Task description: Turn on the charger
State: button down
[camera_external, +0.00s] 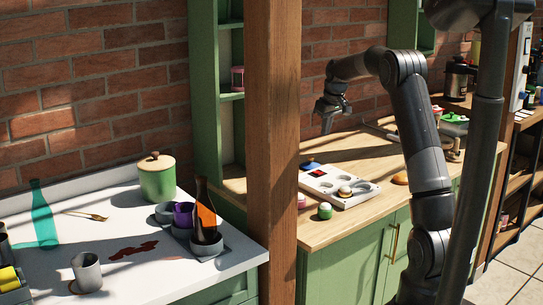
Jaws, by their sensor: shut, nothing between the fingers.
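A white panel (352,199), which may be the charger, lies on the wooden counter. It has several round recesses and a small dark and red patch (316,173) near its left end. A small light, round item sits in or on one recess. I cannot make out a switch at this size. My gripper (327,130) is shut and empty, pointing down. In the picture it appears above the panel's left end, apart from it, in front of the brick wall.
An orange item (400,179) lies to the right. A wooden post (272,150) separates this counter from the white counter (190,275).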

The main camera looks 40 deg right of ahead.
aim_at(320, 173)
jog(key=shift+w+d+f, duration=0.35)
jog(key=shift+d+f, duration=0.1)
jog(key=shift+d, duration=0.1)
jog(key=x, duration=0.8)
jog(key=s+x, duration=0.1)
jog(key=x, duration=0.4)
jog(key=shift+s+f, duration=0.1)
jog(key=shift+f, duration=0.5)
jog(key=shift+s+f, duration=0.2)
jog(key=shift+f, duration=0.15)
